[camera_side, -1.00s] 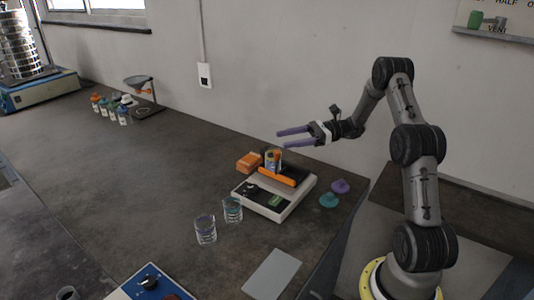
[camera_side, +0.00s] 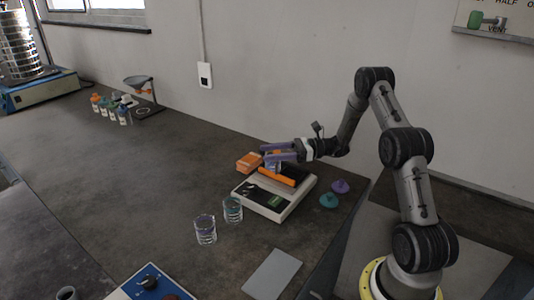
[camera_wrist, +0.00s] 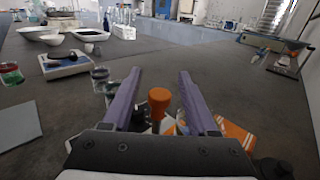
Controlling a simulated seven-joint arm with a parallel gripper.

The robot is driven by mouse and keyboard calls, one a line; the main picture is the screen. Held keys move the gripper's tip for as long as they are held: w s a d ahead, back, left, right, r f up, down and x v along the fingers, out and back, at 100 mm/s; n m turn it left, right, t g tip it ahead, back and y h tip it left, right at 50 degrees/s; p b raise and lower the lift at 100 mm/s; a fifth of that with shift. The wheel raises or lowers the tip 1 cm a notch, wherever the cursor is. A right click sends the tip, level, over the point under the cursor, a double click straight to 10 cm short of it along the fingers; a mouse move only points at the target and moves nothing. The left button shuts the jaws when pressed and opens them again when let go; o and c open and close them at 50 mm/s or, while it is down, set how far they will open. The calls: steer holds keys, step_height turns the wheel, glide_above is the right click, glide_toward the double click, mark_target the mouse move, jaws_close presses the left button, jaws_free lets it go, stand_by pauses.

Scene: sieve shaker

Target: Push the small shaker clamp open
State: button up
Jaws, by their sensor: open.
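The small shaker (camera_side: 262,203) is a low white unit with a dark front panel, near the table's right end. Its orange clamp bar (camera_side: 277,176) lies across the top. My gripper (camera_side: 264,152) is over the shaker, with its purple fingers open and level, pointing left. In the wrist view my gripper (camera_wrist: 159,72) has its fingers apart, and an orange upright knob or lever end (camera_wrist: 159,102) shows between them. I cannot tell whether a finger touches it. The fingers and palm hide much of the shaker and the jar on it.
A grey plate (camera_side: 272,274) lies near the front. The table's middle is clear.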

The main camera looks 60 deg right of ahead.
steer(key=shift+w+a, duration=0.5)
jaws_close()
stand_by(1.2)
